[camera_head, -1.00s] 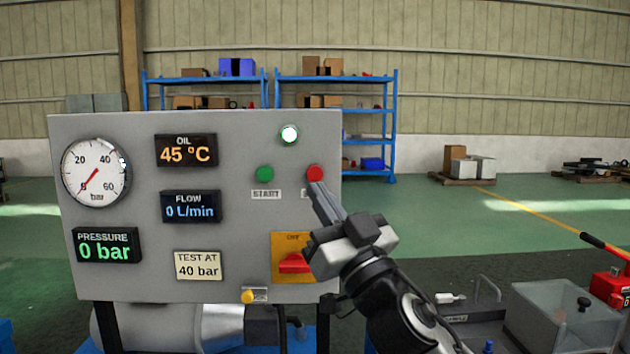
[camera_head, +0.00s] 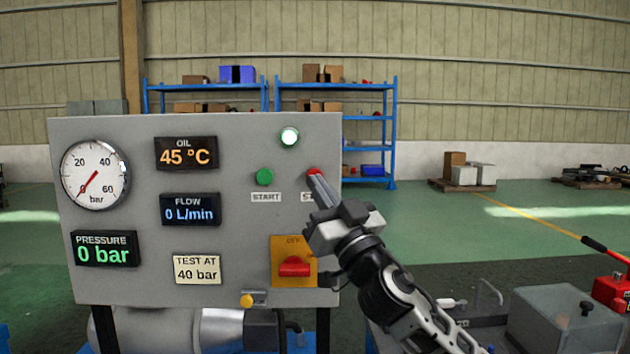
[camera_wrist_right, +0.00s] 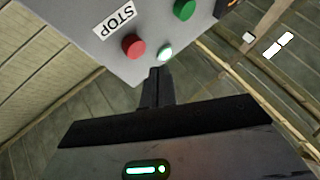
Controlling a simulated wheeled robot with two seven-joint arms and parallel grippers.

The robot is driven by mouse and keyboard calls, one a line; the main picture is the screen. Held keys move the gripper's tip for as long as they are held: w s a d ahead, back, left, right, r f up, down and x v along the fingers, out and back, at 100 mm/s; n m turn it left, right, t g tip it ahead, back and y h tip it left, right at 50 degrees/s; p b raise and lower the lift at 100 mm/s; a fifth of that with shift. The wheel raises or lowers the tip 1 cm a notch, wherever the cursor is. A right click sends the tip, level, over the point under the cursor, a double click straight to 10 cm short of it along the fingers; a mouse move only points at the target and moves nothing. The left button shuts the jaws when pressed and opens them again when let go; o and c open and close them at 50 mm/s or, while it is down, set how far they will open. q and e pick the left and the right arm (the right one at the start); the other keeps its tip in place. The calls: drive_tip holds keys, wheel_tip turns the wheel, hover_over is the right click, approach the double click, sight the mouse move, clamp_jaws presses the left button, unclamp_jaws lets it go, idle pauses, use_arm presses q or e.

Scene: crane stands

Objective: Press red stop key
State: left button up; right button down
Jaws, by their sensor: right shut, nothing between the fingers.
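The red stop key (camera_head: 314,171) is on the right side of the grey control panel (camera_head: 150,280), and my right gripper covers most of it in the head view. In the right wrist view the round red key (camera_wrist_right: 133,46) shows whole beside its STOP label (camera_wrist_right: 115,21). My right gripper (camera_head: 315,178) is shut and empty, its tips overlapping the key's lower edge in the head view. In the wrist view its fingertips (camera_wrist_right: 160,70) appear below and right of the key, with a gap between them in the picture. My left gripper is not in view.
The green start key (camera_head: 264,177) is left of the stop key. A lit white-green lamp (camera_head: 289,137) is above. A red rotary switch (camera_head: 294,267) sits below on an orange plate. Displays read 0 bar and 0 L/min.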

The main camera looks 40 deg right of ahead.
sight(310, 171)
drive_tip(key=shift+w+d, duration=0.6)
drive_tip(key=shift+w, duration=0.1)
idle(1.6)
drive_tip(key=shift+w+d, duration=0.25)
drive_tip(key=shift+w, duration=0.1)
drive_tip(key=shift+w+d, duration=0.35)
idle(0.8)
idle(0.4)
drive_tip(key=shift+s+a, duration=0.6)
drive_tip(key=shift+s, duration=0.1)
drive_tip(key=s+a+p, duration=0.1)
drive_tip(key=s+a, duration=0.2)
drive_tip(key=shift+s+a, duration=0.1)
drive_tip(key=shift+s, duration=0.3)
